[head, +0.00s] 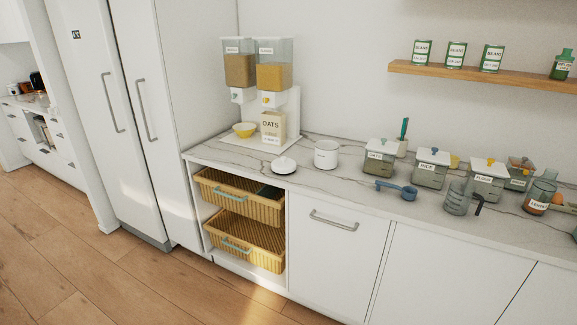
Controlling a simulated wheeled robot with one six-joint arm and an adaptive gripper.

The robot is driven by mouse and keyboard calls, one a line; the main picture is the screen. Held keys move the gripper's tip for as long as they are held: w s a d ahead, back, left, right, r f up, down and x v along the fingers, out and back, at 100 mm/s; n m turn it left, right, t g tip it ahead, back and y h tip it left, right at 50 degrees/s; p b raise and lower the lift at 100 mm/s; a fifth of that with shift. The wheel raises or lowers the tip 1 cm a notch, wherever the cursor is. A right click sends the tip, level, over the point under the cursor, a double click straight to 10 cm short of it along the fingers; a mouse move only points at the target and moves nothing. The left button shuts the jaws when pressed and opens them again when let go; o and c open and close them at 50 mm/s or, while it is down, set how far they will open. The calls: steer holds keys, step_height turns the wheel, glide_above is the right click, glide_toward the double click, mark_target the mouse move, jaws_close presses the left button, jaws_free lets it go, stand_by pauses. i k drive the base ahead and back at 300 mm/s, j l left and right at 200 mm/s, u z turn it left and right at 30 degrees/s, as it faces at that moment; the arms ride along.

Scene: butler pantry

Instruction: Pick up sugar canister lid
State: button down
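A small round white lid (284,165) with a knob on top lies on the marble counter, near its front edge and above the basket shelves. An open white canister (326,154) stands on the counter just right of the lid, apart from it. No label is readable on either, so I cannot confirm from lettering that they are the sugar set. My gripper is not in view.
A cereal dispenser (257,75), a yellow bowl (245,130) and an oats box (271,127) stand behind the lid. Lidded jars (380,155), a blue scoop (396,188) and a measuring jug (457,199) are to the right. The wooden floor (110,260) in front is clear.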

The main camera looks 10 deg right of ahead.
mark_target(283, 165)
steer(key=i+j+z, duration=0.25)
steer(key=i, duration=0.2)
steer(key=i+j+z, duration=0.25)
steer(key=i+j, duration=0.15)
